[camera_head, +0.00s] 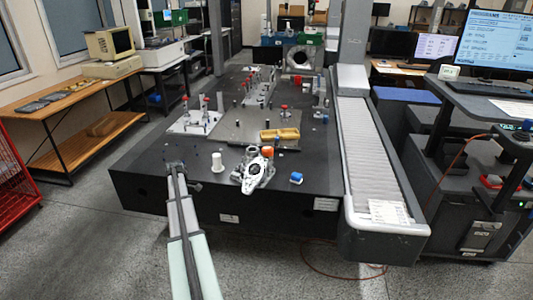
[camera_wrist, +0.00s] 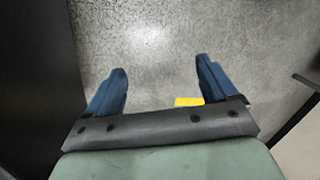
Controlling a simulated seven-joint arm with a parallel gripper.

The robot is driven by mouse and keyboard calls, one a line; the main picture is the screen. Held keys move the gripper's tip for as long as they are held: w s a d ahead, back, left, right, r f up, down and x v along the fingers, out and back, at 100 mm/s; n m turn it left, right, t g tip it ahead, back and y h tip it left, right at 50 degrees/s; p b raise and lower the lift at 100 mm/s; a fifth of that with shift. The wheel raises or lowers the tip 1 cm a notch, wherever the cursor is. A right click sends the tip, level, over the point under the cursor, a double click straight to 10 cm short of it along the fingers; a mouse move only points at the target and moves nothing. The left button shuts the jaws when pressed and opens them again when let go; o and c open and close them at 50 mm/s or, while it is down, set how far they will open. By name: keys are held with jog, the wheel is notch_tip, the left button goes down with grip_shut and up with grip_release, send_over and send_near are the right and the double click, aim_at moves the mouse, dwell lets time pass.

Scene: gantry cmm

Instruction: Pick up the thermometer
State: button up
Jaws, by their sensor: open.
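No thermometer can be made out for certain. A small white box with a dark display (camera_head: 449,72) sits by the monitor at the upper right in the head view; it may be the thermometer, but it is too small to tell. My gripper (camera_wrist: 161,66) is open and empty in the wrist view, its two blue fingers apart over grey speckled floor. No thermometer shows between or near the fingers. My arm reaches up from the bottom of the head view towards the black table's front left.
The black table (camera_head: 140,158) carries a yellow tray (camera_head: 280,134), a white cylinder (camera_head: 217,161), a metal casting (camera_head: 254,172) and a blue-and-white item (camera_head: 296,178). A grey covered rail (camera_head: 370,150) bounds its right side. A red cage (camera_head: 15,175) stands left.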

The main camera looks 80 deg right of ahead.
jog(key=s+d+r, duration=0.5)
jog(key=d+r, duration=0.2)
jog(key=d, duration=0.2)
notch_tip(320, 180, up, 25)
jog(key=n+t+h, duration=0.1)
jog(key=n+h, duration=0.1)
send_over(268, 149)
jog(key=f, duration=0.5)
jog(key=d+f, duration=0.1)
jog(key=f, duration=0.2)
jog(key=shift+s+f, duration=0.15)
jog(key=shift+s, duration=0.05)
jog(key=shift+w+f, duration=0.2)
jog(key=shift+f, duration=1.15)
jog(key=shift+w+f, duration=0.15)
jog(key=shift+f, duration=1.2)
jog(key=shift+c, duration=0.2)
jog(key=c, duration=1.2)
